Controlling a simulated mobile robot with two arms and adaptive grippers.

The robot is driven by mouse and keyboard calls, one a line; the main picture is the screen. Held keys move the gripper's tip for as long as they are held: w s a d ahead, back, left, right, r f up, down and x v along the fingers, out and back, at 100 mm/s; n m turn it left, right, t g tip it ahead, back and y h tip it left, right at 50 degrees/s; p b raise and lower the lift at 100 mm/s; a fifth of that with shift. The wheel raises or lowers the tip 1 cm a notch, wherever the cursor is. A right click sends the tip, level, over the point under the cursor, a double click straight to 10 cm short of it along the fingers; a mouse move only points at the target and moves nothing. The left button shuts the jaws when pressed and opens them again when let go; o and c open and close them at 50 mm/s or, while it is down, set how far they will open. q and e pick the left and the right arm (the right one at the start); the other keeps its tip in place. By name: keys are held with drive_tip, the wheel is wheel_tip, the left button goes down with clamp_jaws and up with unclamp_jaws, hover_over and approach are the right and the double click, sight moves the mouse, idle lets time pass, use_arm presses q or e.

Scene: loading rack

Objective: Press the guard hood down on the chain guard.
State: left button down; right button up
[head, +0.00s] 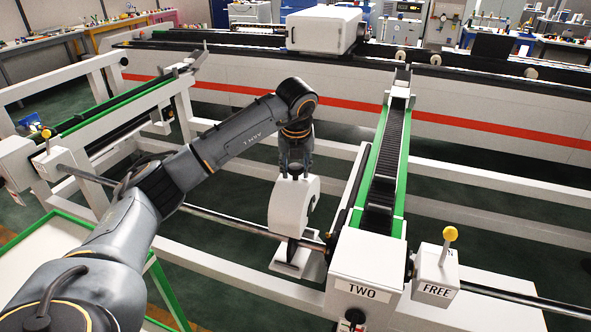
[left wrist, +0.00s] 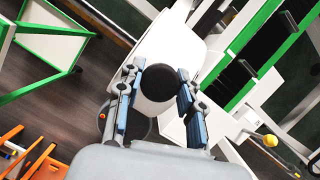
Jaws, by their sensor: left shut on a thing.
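The guard hood (head: 293,206) is a white, rounded upright piece in the middle of the head view. My left gripper (head: 296,168) is above it, pointing down, shut on the black knob at its top. In the left wrist view the round black knob (left wrist: 155,82) sits between the two fingers of my left gripper (left wrist: 157,95), and the white hood (left wrist: 165,45) shows behind it. Below the hood are a dark post and a white foot plate (head: 290,268), beside a horizontal rod. I cannot tell clearly which part is the chain guard or whether the hood is fully seated. My right gripper is not in view.
A chain conveyor (head: 383,170) with green rails runs just right of the hood. A white box marked TWO (head: 366,262) and a FREE box with a yellow-knobbed lever (head: 449,234) stand at front right. A green-edged table (head: 60,262) is at lower left.

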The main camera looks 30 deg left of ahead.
use_arm(q)
drive_tip(key=shift+s+f+b, duration=0.1)
drive_tip(key=shift+f+b, duration=0.45)
drive_tip(key=shift+f, duration=0.15)
wheel_tip(320, 180, down, 12)
drive_tip(key=b, duration=0.8)
drive_tip(key=shift+r, duration=0.25)
idle(1.0)
drive_tip(key=shift+f+b, duration=0.75)
drive_tip(key=shift+b, duration=0.05)
idle(1.0)
drive_tip(key=c, duration=0.8)
unclamp_jaws()
